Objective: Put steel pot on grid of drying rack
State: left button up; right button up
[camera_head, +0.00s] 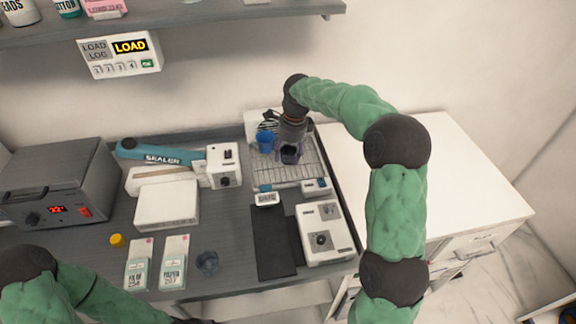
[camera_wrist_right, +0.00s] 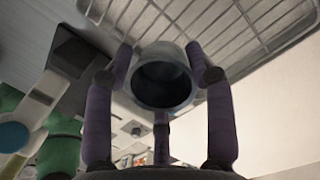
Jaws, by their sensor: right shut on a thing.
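The steel pot (camera_head: 290,155) is a small dark grey cup held at my right gripper (camera_head: 290,146), over the wire grid of the drying rack (camera_head: 290,173). In the right wrist view the purple fingers of my right gripper (camera_wrist_right: 163,72) are closed around the pot (camera_wrist_right: 162,88), whose round dark opening faces the camera. The rack's wires (camera_wrist_right: 215,35) show just beyond the pot in that view. I cannot tell whether the pot touches the grid. My left arm shows at the lower left of the head view, but its gripper is out of frame.
A blue cup (camera_head: 265,141) stands at the rack's left, close to my right gripper. A white device (camera_head: 324,233) and a dark mat (camera_head: 272,243) lie in front. A sealer (camera_head: 160,155) and a grey heater box (camera_head: 60,182) stand left. The white cabinet top (camera_head: 430,170) is clear.

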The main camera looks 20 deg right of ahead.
aim_at(288, 171)
jog(key=shift+f+b, duration=0.7)
jog(key=shift+f, duration=1.65)
jog(key=shift+s, duration=0.1)
jog(key=shift+f, duration=0.15)
jog(key=o, duration=1.2)
jog(key=shift+c, duration=0.2)
notch_tip(288, 171, up, 12)
jog(key=d+p, duration=0.1)
jog(key=p, duration=0.3)
jog(key=shift+s, duration=0.3)
jog(key=shift+d, duration=0.1)
